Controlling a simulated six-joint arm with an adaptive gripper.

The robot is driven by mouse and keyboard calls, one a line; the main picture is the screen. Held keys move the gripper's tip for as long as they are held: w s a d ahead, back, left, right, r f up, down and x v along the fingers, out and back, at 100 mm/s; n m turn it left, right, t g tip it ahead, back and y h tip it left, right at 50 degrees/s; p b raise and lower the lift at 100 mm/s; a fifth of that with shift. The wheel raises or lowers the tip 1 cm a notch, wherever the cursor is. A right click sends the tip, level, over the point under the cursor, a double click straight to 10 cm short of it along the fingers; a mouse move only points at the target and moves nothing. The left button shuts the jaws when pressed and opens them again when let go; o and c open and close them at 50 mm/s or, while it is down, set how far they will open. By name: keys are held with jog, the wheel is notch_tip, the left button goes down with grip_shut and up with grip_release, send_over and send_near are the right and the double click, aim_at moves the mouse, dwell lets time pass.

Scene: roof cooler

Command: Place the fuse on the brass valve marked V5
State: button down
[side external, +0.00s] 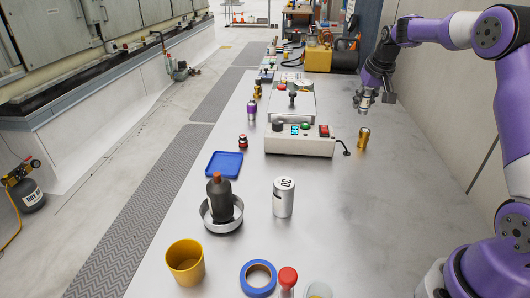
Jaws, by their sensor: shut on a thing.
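My gripper (365,102) is at the right of the bench, above the surface and pointing down. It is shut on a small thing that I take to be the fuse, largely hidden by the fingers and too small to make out. A brass valve (363,139) stands upright on the bench, below and nearer the camera than my gripper, apart from it. Another brass-coloured piece (258,90) stands at the far left of the bench. The marking V5 cannot be read on either.
A grey control box (299,145) with a cable stands left of the brass valve. A white-silver cylinder (284,198), a dark bottle in a metal bowl (204,213), a blue tray (225,165), a yellow cup (186,262) and blue tape (258,278) stand nearer.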

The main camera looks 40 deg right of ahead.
aim_at(364, 129)
jog(key=d+f, duration=0.2)
jog(key=d, duration=0.1)
jog(key=shift+s+d, duration=0.1)
jog(key=shift+f, duration=1.95)
jog(key=shift+f, duration=0.15)
jog(key=c, duration=0.7)
grip_release()
jog(key=v, duration=1.1)
jog(key=s+a+r+n+t+y, duration=0.1)
jog(key=s+a+r+n, duration=0.15)
jog(key=a, duration=0.45)
jog(key=s+a+r+n, duration=0.1)
jog(key=s+a+r, duration=0.15)
jog(key=a, duration=0.55)
jog(key=s+a+f+n, duration=0.1)
jog(key=s+a, duration=0.2)
jog(key=s+a+f+n+y, duration=0.1)
jog(key=s+a, duration=0.3)
jog(key=s+a+f+n, duration=0.1)
jog(key=s+a+f, duration=0.1)
jog(key=s+a, duration=0.2)
jog(key=shift+t+y, duration=0.3)
jog(key=shift+t, duration=0.1)
